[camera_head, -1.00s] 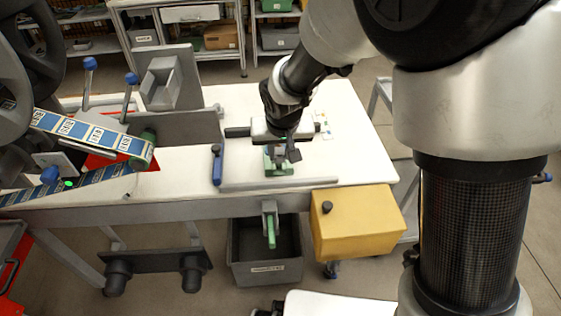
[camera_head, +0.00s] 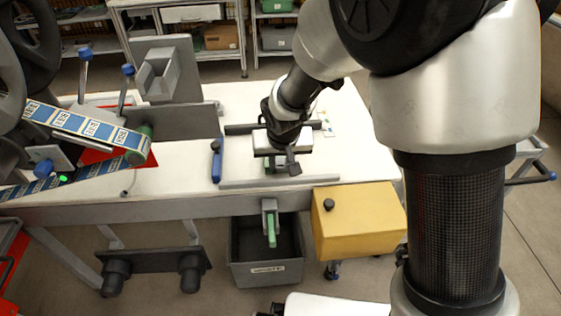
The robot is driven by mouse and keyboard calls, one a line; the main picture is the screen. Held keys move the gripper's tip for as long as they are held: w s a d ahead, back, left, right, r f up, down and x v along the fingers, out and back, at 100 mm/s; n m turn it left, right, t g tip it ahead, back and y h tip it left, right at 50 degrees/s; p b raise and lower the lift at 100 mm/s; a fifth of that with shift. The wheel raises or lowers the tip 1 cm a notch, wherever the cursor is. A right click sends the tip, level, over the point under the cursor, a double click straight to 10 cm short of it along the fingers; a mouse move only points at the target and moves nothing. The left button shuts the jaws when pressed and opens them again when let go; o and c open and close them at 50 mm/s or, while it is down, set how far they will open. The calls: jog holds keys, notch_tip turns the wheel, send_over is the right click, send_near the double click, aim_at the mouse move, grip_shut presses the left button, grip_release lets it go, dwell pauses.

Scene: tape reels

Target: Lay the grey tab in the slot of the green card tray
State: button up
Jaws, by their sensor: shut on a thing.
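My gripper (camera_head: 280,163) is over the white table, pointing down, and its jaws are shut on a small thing. That thing fits the grey tab, but it is too small and too covered by the fingers to make out clearly. The green card tray (camera_head: 269,168) lies right below the gripper, just behind a grey rail. Only a sliver of its green shows, and its slot is hidden. I cannot tell whether the tab touches the tray.
A grey rail (camera_head: 280,183) runs along the table's front, and a blue-handled piece (camera_head: 216,161) stands to the left. A yellow box (camera_head: 358,222) and a dark bin (camera_head: 266,262) are in front. A printed tape (camera_head: 88,128) runs at left. White tabletop (camera_head: 350,150) is clear at right.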

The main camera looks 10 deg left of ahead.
jog(key=o, duration=1)
jog(key=shift+r+p, duration=0.35)
jog(key=shift+p, duration=0.1)
jog(key=p+v, duration=0.3)
jog(key=v, duration=0.9)
jog(key=s+d+r+m, duration=0.1)
jog(key=s+d+r, duration=0.2)
jog(key=d+r, duration=0.3)
jog(key=s+d+r+m, duration=0.1)
jog(key=s+d+r, duration=0.25)
jog(key=d, duration=0.55)
jog(key=shift+m+t+h, duration=0.5)
jog(key=shift+t+h, duration=0.1)
jog(key=s+d+r, duration=0.1)
jog(key=s+d, duration=0.1)
jog(key=s, duration=0.1)
jog(key=s+d+r, duration=0.1)
jog(key=s+d, duration=0.1)
jog(key=s, duration=0.1)
jog(key=s+d+r, duration=0.1)
jog(key=s+d, duration=0.1)
jog(key=s, duration=0.1)
jog(key=shift+s+d, duration=0.4)
